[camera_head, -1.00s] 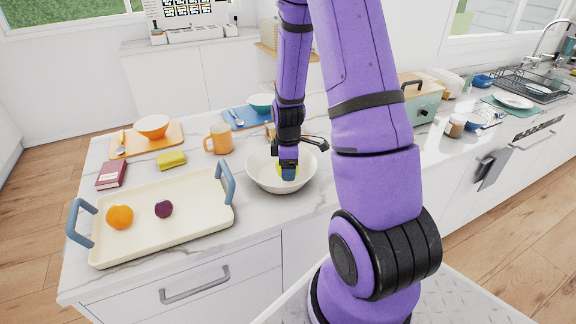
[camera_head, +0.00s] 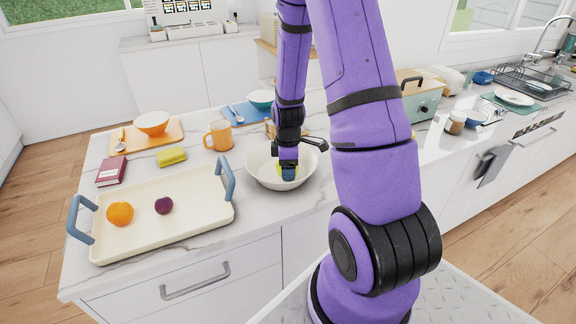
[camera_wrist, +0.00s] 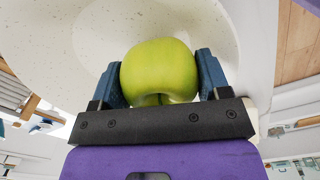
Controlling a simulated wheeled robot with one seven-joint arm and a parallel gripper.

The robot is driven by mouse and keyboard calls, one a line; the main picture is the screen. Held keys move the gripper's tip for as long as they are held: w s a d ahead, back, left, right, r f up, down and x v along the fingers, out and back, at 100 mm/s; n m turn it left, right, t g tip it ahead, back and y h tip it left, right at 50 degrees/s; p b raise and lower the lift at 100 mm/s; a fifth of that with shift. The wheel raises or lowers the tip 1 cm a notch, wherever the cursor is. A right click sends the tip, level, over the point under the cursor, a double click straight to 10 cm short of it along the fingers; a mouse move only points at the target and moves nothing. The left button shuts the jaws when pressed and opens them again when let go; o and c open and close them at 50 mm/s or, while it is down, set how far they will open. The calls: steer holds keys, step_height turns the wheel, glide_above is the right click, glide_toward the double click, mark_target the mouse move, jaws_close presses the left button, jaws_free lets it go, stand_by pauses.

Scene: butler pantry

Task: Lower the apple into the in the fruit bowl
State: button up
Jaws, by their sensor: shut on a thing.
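The green apple (camera_wrist: 160,70) is held between the two blue fingers of my gripper (camera_wrist: 165,80) in the wrist view. In the head view my gripper (camera_head: 288,173) points down inside the fruit bowl (camera_head: 258,172), a wide white speckled bowl on the counter. Only a yellow-green sliver of the apple shows there, beside the fingers. The bowl's pale inside (camera_wrist: 90,40) fills much of the wrist view behind the apple. I cannot tell whether the apple touches the bowl's bottom.
A cream tray (camera_head: 190,222) with blue handles, left of the bowl, holds an orange (camera_head: 120,213) and a plum (camera_head: 164,205). An orange mug (camera_head: 219,136) stands behind left of the bowl. A yellow sponge (camera_head: 171,157) and a dark red book (camera_head: 111,171) lie behind the tray.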

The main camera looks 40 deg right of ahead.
steer(key=o, duration=1.1)
step_height(320, 180, up, 11)
steer(key=shift+f, duration=0.1)
steer(key=s+a+r+m+t, duration=0.1)
steer(key=s+a+r+m, duration=0.1)
steer(key=a+r, duration=0.45)
steer(key=s+a+r+m+t, duration=0.2)
steer(key=s+a+r, duration=0.1)
steer(key=r, duration=0.6)
steer(key=s+a+r+m, duration=0.2)
steer(key=s+r, duration=0.1)
steer(key=s, duration=0.1)
steer(key=s+a+r+m+t, duration=0.1)
steer(key=s+a+r, duration=0.1)
steer(key=s+a, duration=0.1)
steer(key=s+a+r+m+t, duration=0.1)
steer(key=s+a+r+m, duration=0.1)
steer(key=s, duration=0.3)
steer(key=shift+s+a+r+m, duration=0.15)
steer(key=shift+a+r, duration=0.1)
steer(key=shift+r, duration=0.15)
steer(key=shift+s+a+r+m, duration=0.1)
steer(key=shift+a+r+m, duration=0.1)
steer(key=shift+r, duration=0.2)
